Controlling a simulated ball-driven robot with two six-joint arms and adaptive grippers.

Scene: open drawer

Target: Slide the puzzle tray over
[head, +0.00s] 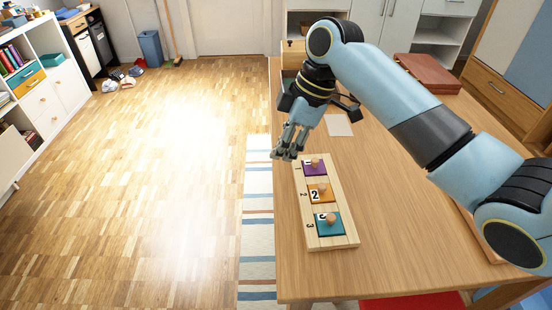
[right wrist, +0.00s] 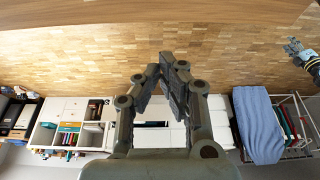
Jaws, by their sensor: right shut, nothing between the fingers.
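The puzzle tray (head: 347,240) is a long pale wooden board on the table, near its left edge. It holds a purple piece 1 (head: 322,171), an orange piece 2 (head: 327,199) and a teal piece 3 (head: 322,231), each with a round wooden knob. My right gripper (head: 284,155) is shut and empty, just left of the tray's far end. I cannot tell whether it touches the tray. Its shut fingers also show in the right wrist view (right wrist: 166,64), where the tray is out of sight. My left gripper (right wrist: 298,48) shows small at the right there.
The wooden table (head: 400,235) is clear right of the tray. A white card (head: 339,126) lies beyond the tray, and a red-brown case (head: 430,72) is at the far right. A striped rug (head: 257,215) lies on the floor to the left.

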